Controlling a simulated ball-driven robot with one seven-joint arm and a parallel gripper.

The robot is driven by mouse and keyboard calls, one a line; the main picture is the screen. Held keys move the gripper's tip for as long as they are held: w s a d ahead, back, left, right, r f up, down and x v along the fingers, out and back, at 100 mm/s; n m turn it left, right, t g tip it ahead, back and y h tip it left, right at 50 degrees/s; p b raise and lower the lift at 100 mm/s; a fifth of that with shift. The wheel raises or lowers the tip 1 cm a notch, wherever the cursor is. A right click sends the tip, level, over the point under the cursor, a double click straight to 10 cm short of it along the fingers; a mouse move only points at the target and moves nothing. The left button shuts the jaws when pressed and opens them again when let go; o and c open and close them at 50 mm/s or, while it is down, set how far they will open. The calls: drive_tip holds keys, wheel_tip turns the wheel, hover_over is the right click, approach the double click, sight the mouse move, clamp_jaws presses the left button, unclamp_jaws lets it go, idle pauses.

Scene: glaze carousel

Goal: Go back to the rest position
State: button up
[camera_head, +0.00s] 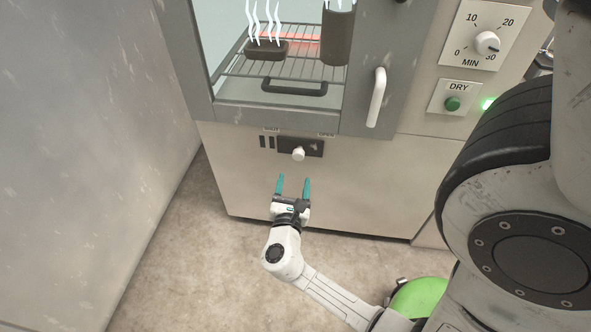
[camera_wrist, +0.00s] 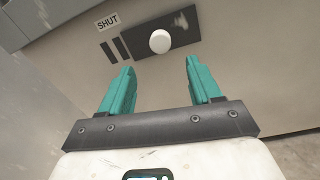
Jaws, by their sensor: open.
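My gripper (camera_head: 293,186) has two teal fingers, spread apart with nothing between them. It is in front of the lower panel of the oven cabinet, just below a white slider knob (camera_head: 298,154) on a dark plate (camera_head: 316,147). In the wrist view the open gripper (camera_wrist: 158,88) points toward the white knob (camera_wrist: 160,41), with a gap between them. The knob sits near the middle of the plate in the head view.
The cabinet has a window with a wire rack (camera_head: 284,67) holding a steaming dark block (camera_head: 266,50). A white door handle (camera_head: 376,97), a timer dial (camera_head: 487,43) and a green DRY button (camera_head: 453,104) are at right. A grey wall (camera_head: 80,130) stands left. Floor (camera_head: 190,270) is clear at lower left.

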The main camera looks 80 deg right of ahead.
drive_tip(key=shift+s+a, duration=0.1)
drive_tip(key=shift+a, duration=0.6)
drive_tip(key=s+a+f+m+g+y, duration=0.1)
drive_tip(key=s+a+m+g+y, duration=0.35)
drive_tip(key=m, duration=0.85)
drive_tip(key=w+a+m+t+y+p, duration=0.1)
drive_tip(key=a+m+t+y, duration=0.3)
drive_tip(key=a+y, duration=1.1)
wheel_tip(320, 180, up, 21)
drive_tip(key=a+m+h+p, duration=0.1)
drive_tip(key=h+p, duration=0.1)
drive_tip(key=p, duration=2)
drive_tip(key=shift+a+g, duration=0.35)
